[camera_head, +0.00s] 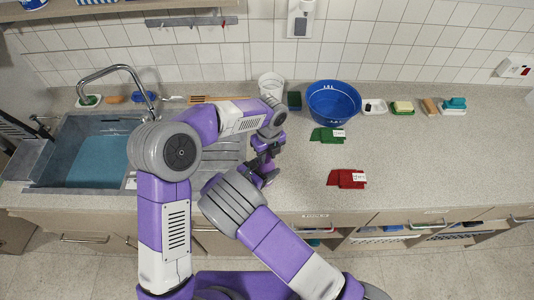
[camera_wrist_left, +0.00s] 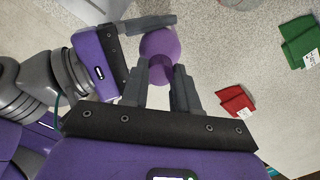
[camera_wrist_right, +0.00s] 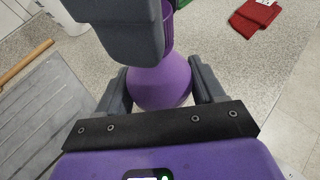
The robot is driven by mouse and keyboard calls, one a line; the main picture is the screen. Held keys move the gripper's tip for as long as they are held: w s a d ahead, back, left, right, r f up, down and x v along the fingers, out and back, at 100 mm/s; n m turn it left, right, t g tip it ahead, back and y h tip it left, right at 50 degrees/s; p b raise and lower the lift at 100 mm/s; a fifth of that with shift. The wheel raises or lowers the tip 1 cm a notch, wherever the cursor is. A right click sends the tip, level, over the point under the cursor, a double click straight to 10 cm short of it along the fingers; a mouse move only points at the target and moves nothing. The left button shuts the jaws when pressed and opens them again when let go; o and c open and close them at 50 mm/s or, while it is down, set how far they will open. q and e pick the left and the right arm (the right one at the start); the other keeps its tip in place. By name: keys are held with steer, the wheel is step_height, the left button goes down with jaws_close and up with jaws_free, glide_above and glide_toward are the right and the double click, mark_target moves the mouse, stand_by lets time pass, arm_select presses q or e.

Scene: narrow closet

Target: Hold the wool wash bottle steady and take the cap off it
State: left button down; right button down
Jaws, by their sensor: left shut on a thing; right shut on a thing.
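The wool wash bottle shows as a smooth light purple body in the right wrist view (camera_wrist_right: 162,82) and in the left wrist view (camera_wrist_left: 160,42). My right gripper (camera_wrist_right: 160,85) is shut on the body, one finger on each side. A darker purple cap (camera_wrist_right: 168,22) is at the bottle's narrow top, partly hidden by my left gripper. My left gripper (camera_wrist_left: 168,72) is shut on the cap. I cannot tell whether cap and bottle touch. In the head view, my left gripper (camera_head: 264,150) and right gripper (camera_head: 264,176) are close together and largely hide the bottle.
A grey sink (camera_head: 95,160) with a tap is at the left. A white tub (camera_head: 272,86) and a blue basin (camera_head: 334,103) stand at the back. A green cloth (camera_head: 327,135) and a red cloth (camera_head: 346,179) lie to the right. The right counter front is clear.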

arm_select(q)
steer(key=n, duration=0.5)
steer(key=c, duration=0.8)
jaws_free()
steer(key=shift+c, duration=0.2)
